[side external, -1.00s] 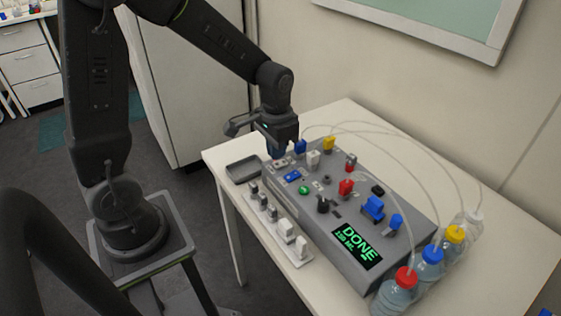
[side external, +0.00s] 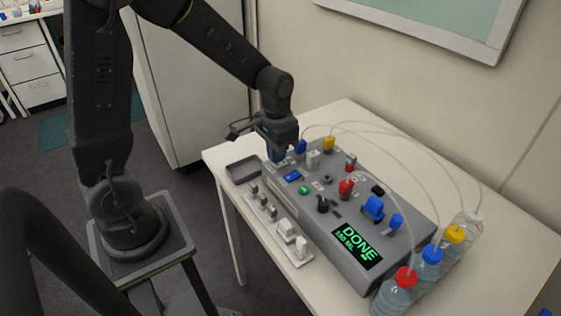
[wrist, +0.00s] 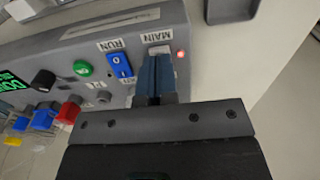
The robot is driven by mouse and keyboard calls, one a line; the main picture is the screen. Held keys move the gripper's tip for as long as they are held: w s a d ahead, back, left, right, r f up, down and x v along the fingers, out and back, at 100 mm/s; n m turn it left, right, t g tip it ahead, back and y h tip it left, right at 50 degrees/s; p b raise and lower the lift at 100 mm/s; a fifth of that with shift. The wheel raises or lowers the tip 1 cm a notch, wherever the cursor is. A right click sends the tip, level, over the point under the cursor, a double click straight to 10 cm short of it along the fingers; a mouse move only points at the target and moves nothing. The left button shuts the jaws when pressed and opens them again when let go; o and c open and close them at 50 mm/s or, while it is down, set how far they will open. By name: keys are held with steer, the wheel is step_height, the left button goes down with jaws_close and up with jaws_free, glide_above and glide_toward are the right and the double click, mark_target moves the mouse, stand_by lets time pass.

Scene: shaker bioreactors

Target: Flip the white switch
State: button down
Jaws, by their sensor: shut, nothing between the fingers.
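The white switch (wrist: 160,50) sits beside the MAIN label on the grey control box (side external: 340,200). In the wrist view only its far end shows beyond my fingertips; the rest is hidden. A small red light (wrist: 181,53) glows beside it. My gripper (wrist: 157,58) is shut and empty, its blue fingers together right over the switch; I cannot tell whether they touch it. In the side view my gripper (side external: 277,158) points down at the box's far left end and largely covers the switch.
A blue RUN switch (wrist: 120,65) and a green button (wrist: 83,68) sit close by. Coloured valves and a DONE display (side external: 357,244) are further along. A grey tray (side external: 243,169), a white strip of small parts (side external: 290,245) and capped bottles (side external: 398,290) flank the box.

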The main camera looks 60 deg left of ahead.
steer(key=shift+f, duration=0.65)
stand_by(0.3)
steer(key=shift+r, duration=3.5)
steer(key=shift+s+r, duration=0.1)
steer(key=shift+r, duration=0.05)
steer(key=s+d+r+t, duration=0.2)
steer(key=s+r, duration=0.2)
steer(key=s, duration=0.2)
steer(key=s+d+r+t, duration=0.3)
steer(key=s+r, duration=0.2)
steer(key=s, duration=0.2)
steer(key=shift+s+r+t, duration=0.15)
steer(key=shift+s+t, duration=0.1)
steer(key=shift+t, duration=0.05)
